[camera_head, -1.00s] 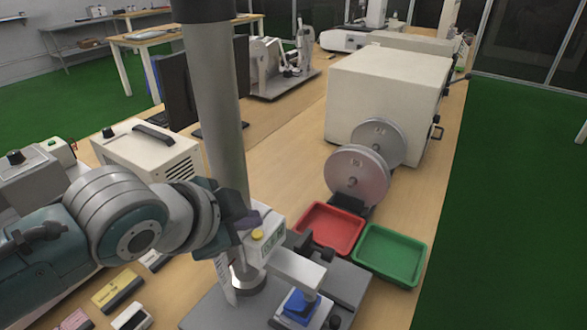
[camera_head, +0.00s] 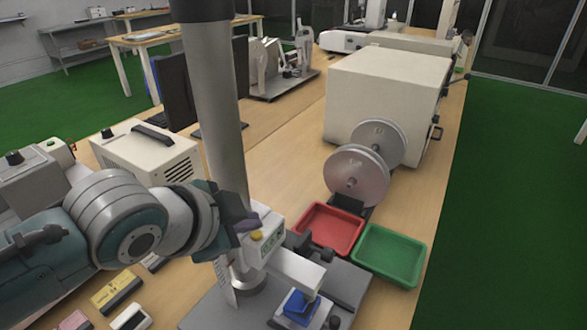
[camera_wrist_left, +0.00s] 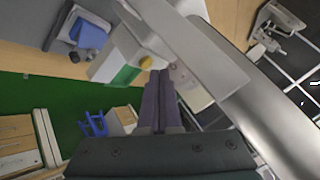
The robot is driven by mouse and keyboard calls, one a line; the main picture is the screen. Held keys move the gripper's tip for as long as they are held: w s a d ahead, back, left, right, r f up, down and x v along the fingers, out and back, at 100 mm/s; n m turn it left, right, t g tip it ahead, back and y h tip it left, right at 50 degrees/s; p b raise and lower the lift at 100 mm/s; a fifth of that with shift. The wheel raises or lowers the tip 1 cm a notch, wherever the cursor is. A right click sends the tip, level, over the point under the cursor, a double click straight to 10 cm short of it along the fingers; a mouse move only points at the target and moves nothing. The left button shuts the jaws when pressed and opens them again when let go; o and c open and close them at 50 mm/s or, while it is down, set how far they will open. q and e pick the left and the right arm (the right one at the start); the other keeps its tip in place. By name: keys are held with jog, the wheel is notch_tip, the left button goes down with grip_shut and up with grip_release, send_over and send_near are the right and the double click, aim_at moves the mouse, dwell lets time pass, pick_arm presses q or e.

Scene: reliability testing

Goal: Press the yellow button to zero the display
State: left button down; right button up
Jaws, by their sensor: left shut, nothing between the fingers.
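The yellow button (camera_head: 257,236) is on the white gauge head with a small green display (camera_head: 271,245), mounted on a stand by the grey column. My left gripper (camera_head: 247,225) is shut and empty, its dark fingertips right beside and slightly above the button in the head view. In the left wrist view the shut fingertips (camera_wrist_left: 160,73) are close to the yellow button (camera_wrist_left: 146,62), which shows just past them to the left. Whether they touch it I cannot tell. The display (camera_wrist_left: 125,75) also shows there; its digits are too small to read. My right gripper is out of view.
The thick grey column (camera_head: 218,110) stands directly behind my gripper. A blue block (camera_head: 299,306) is on the stand's base below the gauge. A red tray (camera_head: 329,229) and a green tray (camera_head: 390,255) lie to the right, with metal discs (camera_head: 357,175) behind.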

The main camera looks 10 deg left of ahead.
pick_arm(q)
jog(key=shift+f, duration=0.2)
jog(key=shift+f, duration=0.35)
dwell(0.5)
jog(key=shift+r, duration=0.1)
jog(key=shift+r+p, duration=0.7)
notch_tip(320, 180, up, 5)
jog(key=p, duration=0.5)
jog(key=shift+s, duration=0.1)
dwell(0.5)
